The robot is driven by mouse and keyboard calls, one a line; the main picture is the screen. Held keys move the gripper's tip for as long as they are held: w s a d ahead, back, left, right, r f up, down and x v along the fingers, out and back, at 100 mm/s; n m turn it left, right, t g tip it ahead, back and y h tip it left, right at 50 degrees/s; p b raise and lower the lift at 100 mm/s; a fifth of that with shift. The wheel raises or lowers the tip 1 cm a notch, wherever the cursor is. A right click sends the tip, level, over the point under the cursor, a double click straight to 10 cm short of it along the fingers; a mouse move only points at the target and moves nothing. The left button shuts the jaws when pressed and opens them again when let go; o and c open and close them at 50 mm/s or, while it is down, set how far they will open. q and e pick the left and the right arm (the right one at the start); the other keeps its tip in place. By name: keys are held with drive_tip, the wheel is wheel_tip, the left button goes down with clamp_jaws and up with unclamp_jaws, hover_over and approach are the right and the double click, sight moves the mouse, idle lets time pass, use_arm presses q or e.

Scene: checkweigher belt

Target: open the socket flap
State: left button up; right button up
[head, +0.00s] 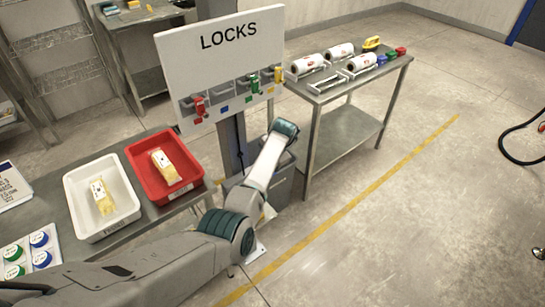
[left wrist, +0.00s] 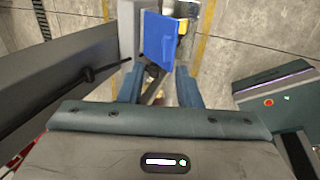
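A blue square panel (left wrist: 158,40), which looks like the socket flap, shows in the left wrist view in front of a pale grey upright (left wrist: 130,28). I cannot tell how far it is swung. My left gripper (left wrist: 159,90) has its two teal fingers apart, with the panel's lower corner showing beyond the gap between them. I cannot tell whether either finger touches the panel. In the head view my left arm reaches across the lower middle, and its fingers are hidden. No flap can be made out there. My right gripper is in neither view.
A LOCKS board (head: 235,60) with padlocks stands behind my left arm. A red tray (head: 190,184) and a white tray (head: 75,190) sit on the left table. A steel table (head: 328,94) with rolls stands behind. A grey-green machine (left wrist: 280,95) is at right in the wrist view. Floor at right is mostly clear.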

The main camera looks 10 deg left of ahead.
use_arm(q)
drive_tip(key=shift+v, duration=1.9)
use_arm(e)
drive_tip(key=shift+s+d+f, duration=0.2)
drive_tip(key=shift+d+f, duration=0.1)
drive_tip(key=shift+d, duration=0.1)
use_arm(q)
drive_tip(key=shift+s+d, duration=0.15)
drive_tip(key=shift+d, duration=0.1)
